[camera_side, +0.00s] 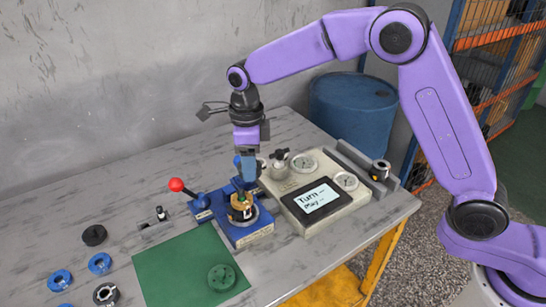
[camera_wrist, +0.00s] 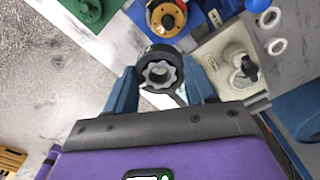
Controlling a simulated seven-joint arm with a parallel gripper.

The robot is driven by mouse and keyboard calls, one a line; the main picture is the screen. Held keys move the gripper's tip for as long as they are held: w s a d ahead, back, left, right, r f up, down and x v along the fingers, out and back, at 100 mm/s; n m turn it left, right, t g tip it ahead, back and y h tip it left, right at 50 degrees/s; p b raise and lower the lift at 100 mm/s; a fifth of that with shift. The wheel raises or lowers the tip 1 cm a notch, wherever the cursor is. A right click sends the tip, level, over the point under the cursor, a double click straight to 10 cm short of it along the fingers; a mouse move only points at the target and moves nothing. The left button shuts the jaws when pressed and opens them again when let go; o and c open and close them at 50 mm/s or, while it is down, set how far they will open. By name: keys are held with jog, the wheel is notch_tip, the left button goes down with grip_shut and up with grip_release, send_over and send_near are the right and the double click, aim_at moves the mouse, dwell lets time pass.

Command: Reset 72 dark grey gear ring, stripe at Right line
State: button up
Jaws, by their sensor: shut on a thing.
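The dark grey gear ring (camera_wrist: 149,86) has a lighter toothed inner part and shows between the two blue fingers of my gripper (camera_wrist: 161,76) in the wrist view. The fingers are shut on it. A small pale mark shows on its upper rim, but I cannot tell whether it is the stripe. In the side view my gripper (camera_side: 248,178) is above the blue fixture (camera_side: 244,235), and the fingers mostly hide the ring. A brass-coloured motor part (camera_side: 241,206) sits on the fixture below; it also shows in the wrist view (camera_wrist: 168,19), apart from the ring.
A beige gauge panel (camera_side: 321,217) with a screen stands right of the fixture. A red-knobbed lever (camera_side: 177,185) is at left. A green mat (camera_side: 180,265) bears a round green part (camera_side: 221,277). Several blue and dark rings lie on the table at front left.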

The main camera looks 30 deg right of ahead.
aim_at(241, 190)
jog(key=w+f+m, duration=0.1)
jog(key=w+a+f+m, duration=0.1)
jog(key=w, duration=0.1)
jog(key=shift+a+f, duration=0.15)
jog(key=shift+f, duration=1.9)
jog(key=shift+f, duration=0.8)
dwell(1.0)
jog(key=shift+f, duration=0.6)
jog(key=shift+f, duration=0.4)
dwell(0.6)
jog(key=o, duration=1.7)
